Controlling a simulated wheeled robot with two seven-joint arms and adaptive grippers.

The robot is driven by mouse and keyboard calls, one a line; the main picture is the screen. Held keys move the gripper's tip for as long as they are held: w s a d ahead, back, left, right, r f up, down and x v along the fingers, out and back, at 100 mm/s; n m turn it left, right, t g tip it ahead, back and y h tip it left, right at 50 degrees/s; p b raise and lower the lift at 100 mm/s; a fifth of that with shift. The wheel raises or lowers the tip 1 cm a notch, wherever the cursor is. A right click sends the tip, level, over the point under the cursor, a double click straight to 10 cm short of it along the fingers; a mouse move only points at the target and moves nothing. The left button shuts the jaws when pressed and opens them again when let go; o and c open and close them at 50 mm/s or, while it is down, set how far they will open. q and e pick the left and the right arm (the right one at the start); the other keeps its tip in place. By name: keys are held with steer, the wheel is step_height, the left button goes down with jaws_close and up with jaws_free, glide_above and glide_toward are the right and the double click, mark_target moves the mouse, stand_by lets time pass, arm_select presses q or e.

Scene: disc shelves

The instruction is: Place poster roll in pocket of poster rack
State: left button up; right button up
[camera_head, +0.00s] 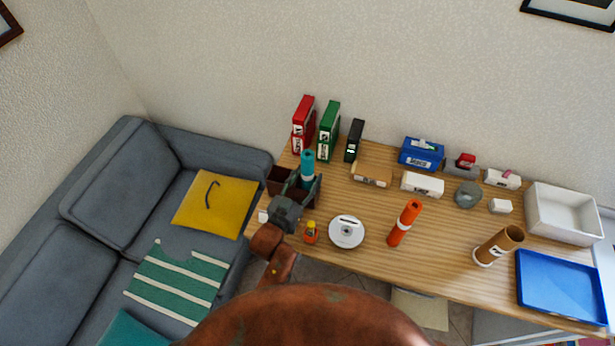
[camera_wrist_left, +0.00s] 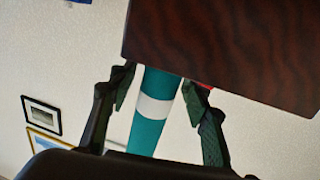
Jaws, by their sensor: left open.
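The poster roll, a teal tube with a white band, stands upright in the head view (camera_head: 307,164). In the left wrist view the roll (camera_wrist_left: 155,110) passes between my fingers. The dark brown poster rack (camera_head: 278,181) is at the table's left end. Its wood panel (camera_wrist_left: 225,45) hides one end of the roll in the wrist view, and the roll appears to stand in a pocket; which pocket is hidden. My left gripper (camera_head: 303,188) is open, with its fingers (camera_wrist_left: 160,95) on either side of the roll and visible gaps. My right gripper is not in view.
Red (camera_head: 303,125) and green (camera_head: 328,130) binders stand behind the rack. A small orange bottle (camera_head: 311,232) and white disc (camera_head: 346,231) are near my gripper. A grey sofa (camera_head: 110,190) is left.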

arm_select(q)
steer(key=shift+r, duration=0.2)
steer(key=v, duration=1.2)
steer(key=shift+r+p, duration=0.3)
steer(key=shift+r, duration=0.1)
